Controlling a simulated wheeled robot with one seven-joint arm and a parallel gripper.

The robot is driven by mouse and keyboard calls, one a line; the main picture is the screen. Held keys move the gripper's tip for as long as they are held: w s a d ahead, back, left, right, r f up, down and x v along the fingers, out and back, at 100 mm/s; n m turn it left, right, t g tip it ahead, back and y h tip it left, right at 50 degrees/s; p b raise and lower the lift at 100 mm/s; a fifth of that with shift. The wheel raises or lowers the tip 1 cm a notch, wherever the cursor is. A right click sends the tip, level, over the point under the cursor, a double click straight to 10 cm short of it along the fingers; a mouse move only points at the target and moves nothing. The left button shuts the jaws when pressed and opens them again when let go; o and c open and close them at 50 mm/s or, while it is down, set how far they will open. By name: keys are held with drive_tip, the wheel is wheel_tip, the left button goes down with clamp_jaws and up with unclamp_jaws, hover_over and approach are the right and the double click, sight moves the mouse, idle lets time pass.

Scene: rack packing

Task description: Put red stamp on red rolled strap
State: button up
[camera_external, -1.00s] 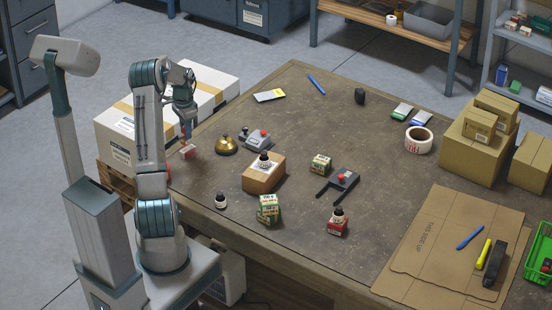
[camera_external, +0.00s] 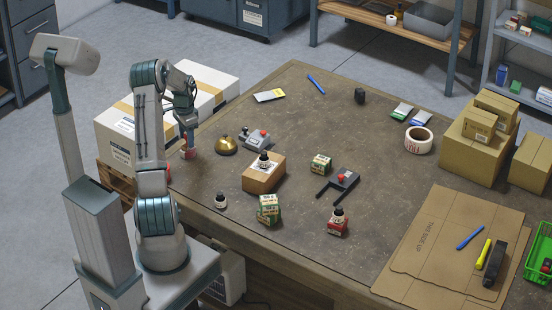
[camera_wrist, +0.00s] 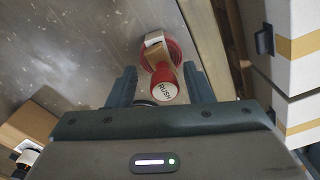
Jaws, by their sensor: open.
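A red stamp (camera_wrist: 164,82), its white round end marked RUSH, shows between the fingers of my gripper (camera_wrist: 158,88) in the wrist view. The fingers are apart, with gaps on both sides of it. Just beyond it is the red rolled strap (camera_wrist: 177,50) with a tan band around it. The stamp overlaps the strap's near edge in this view; I cannot tell whether it rests on it or stands beside it.
A brass bell (camera_external: 226,145) and a grey device with a red knob (camera_external: 257,139) stand right of my gripper. A cardboard box (camera_external: 262,178) bears a dark-capped bottle. Large white boxes (camera_external: 116,141) stand left, beyond the table edge.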

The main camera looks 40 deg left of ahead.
wheel_tip(320, 180, up, 12)
drive_tip(key=s+d+r, duration=0.1)
drive_tip(key=d+r, duration=0.3)
drive_tip(key=d, duration=0.4)
drive_tip(key=s+d+r+n+t+y, duration=0.1)
drive_tip(key=s+d+r, duration=0.2)
drive_tip(key=s+d, duration=0.45)
drive_tip(key=s+d+r+n+t, duration=0.15)
drive_tip(key=s+d, duration=0.35)
drive_tip(key=d, duration=0.5)
drive_tip(key=s+d+n, duration=0.1)
drive_tip(key=s+d, duration=0.2)
drive_tip(key=s, duration=0.2)
drive_tip(key=s+d+f+n+h, duration=0.1)
drive_tip(key=s+d, duration=0.2)
drive_tip(key=s, duration=0.2)
drive_tip(key=shift+s+f+b, duration=0.25)
drive_tip(key=shift+b, duration=0.2)
drive_tip(key=shift+t, duration=0.25)
